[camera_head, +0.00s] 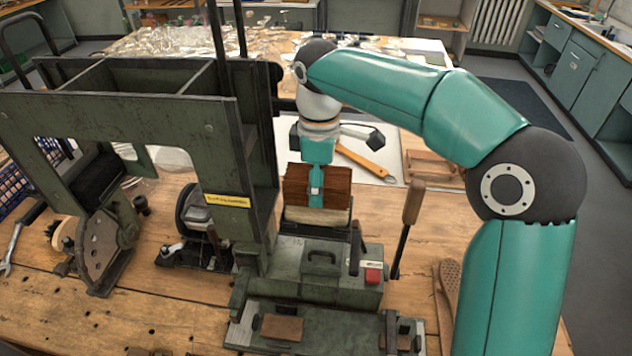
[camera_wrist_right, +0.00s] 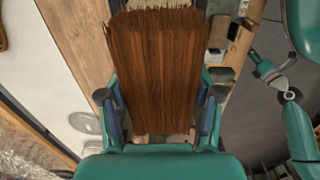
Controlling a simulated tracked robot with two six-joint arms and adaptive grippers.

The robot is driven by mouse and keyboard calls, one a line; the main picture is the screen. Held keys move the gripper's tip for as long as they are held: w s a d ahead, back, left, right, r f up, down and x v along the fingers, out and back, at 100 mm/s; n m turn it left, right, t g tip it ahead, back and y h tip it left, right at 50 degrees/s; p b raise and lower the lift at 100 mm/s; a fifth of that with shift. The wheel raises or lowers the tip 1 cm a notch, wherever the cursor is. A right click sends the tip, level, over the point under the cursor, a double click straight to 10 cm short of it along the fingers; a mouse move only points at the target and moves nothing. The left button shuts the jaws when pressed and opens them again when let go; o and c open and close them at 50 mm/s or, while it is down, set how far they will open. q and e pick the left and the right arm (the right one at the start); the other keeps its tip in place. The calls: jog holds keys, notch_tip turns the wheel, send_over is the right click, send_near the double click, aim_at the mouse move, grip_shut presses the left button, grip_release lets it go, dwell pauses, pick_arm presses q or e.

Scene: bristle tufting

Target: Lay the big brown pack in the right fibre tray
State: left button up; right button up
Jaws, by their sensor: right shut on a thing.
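The big brown pack (camera_head: 298,192), a block of stiff brown fibres, is in my right gripper (camera_head: 317,172), which is shut on it. In the right wrist view the pack (camera_wrist_right: 155,60) stands out between the two fingers (camera_wrist_right: 160,100), its ragged fibre ends at the top. In the head view it is just above a pale fibre bundle (camera_head: 316,216) on the dark green machine; I cannot tell if they touch. A dark green divided box (camera_head: 110,100) tops the machine at left; its right compartment looks empty. A teal arm part, probably my left gripper (camera_wrist_right: 275,80), shows at the right wrist view's edge.
The machine's uprights (camera_head: 262,150) stand just left of the pack. A lever with a wooden handle (camera_head: 413,202) rises to the right. An orange-handled tool (camera_head: 360,160) lies on a white sheet behind. A wooden brush body (camera_head: 449,280) lies on the bench at front right.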

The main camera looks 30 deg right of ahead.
jog(key=o, duration=1.2)
jog(key=shift+o, duration=0.8)
jog(key=shift+r, duration=0.2)
jog(key=shift+s+r+p, duration=0.1)
jog(key=shift+r+p, duration=3.75)
jog(key=shift+p, duration=0.05)
